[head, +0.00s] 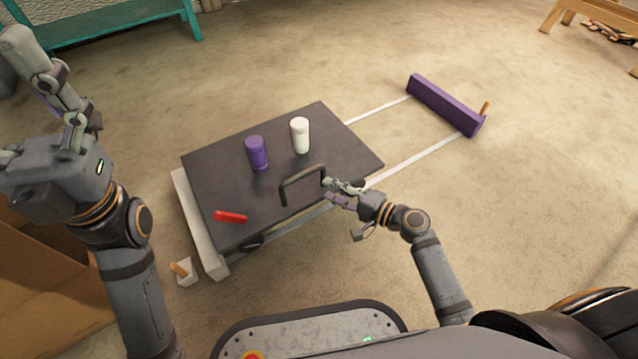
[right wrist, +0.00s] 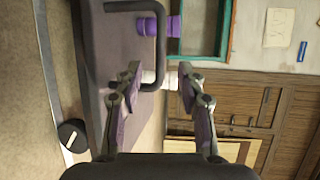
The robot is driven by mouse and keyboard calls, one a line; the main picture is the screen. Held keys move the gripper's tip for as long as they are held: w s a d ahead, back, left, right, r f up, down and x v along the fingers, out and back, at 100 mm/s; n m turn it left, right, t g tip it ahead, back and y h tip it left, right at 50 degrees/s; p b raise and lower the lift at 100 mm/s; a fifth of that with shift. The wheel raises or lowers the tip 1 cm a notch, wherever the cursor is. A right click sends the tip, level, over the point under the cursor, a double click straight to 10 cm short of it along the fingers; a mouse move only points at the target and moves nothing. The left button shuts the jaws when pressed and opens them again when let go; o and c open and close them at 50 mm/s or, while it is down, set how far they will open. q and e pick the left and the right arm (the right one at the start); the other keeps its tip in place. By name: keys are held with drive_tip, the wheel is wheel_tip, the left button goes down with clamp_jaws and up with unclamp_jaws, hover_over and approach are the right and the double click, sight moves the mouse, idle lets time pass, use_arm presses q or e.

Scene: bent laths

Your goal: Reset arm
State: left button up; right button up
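My right gripper (head: 335,191) is open beside the right end of the dark handle (head: 301,177) on a dark-topped board (head: 215,180). In the right wrist view the open fingers (right wrist: 160,82) are spread apart, and part of the handle (right wrist: 158,40) shows ahead, partly between the fingertips; neither finger visibly clamps it. My left gripper (head: 35,105) is raised at the upper left, close to the camera. Its fingers look spread and empty, partly cut off by the frame edge.
A purple cylinder (head: 257,153), a white cylinder (head: 300,135) and a red object (head: 230,216) rest on the board. White strips (head: 412,159) run to a purple bar (head: 443,104). A cardboard box (head: 50,270) stands lower left.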

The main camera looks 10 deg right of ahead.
drive_tip(key=shift+s+d+r, duration=0.1)
drive_tip(key=shift+s+d, duration=0.1)
drive_tip(key=shift+s, duration=0.05)
idle(0.3)
